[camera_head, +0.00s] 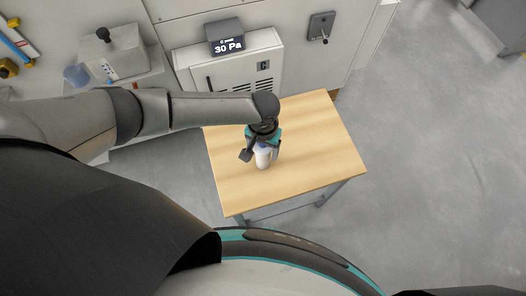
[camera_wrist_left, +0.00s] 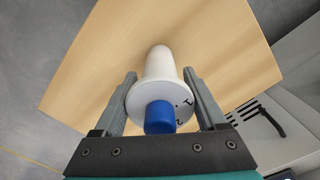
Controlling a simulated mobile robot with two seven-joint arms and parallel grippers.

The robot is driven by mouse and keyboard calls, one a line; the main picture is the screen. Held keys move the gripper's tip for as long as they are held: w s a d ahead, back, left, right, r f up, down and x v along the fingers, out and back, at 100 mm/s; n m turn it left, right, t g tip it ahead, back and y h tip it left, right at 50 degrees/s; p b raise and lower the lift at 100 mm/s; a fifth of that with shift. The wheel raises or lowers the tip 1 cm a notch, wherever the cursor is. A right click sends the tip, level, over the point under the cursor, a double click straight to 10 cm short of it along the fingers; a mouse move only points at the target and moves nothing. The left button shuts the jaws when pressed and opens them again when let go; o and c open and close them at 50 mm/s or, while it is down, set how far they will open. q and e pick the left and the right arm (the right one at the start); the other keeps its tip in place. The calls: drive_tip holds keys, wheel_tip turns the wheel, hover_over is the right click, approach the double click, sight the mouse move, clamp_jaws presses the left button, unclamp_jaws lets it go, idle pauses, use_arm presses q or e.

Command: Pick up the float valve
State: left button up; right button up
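The float valve (camera_head: 263,158) is a white piece standing on the wooden table under my left gripper (camera_head: 262,153). In the left wrist view, the float valve (camera_wrist_left: 158,65) shows a white body, a round white flange with dark marks, and a blue knob nearest the camera. The fingers of my left gripper (camera_wrist_left: 160,76) are spread, one on each side of it. In the head view there is a gap between the left finger and the valve. Whether the fingers touch the flange is unclear. My right gripper is not in view.
The wooden table (camera_head: 310,130) is otherwise bare, with free room around the valve. Behind it stands a white cabinet with a vent and a display (camera_head: 228,45) reading 30 Pa. A grey device with a black knob (camera_head: 112,55) is at the back left. Open floor lies right.

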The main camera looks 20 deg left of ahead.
use_arm(q)
drive_tip(key=c, duration=0.8)
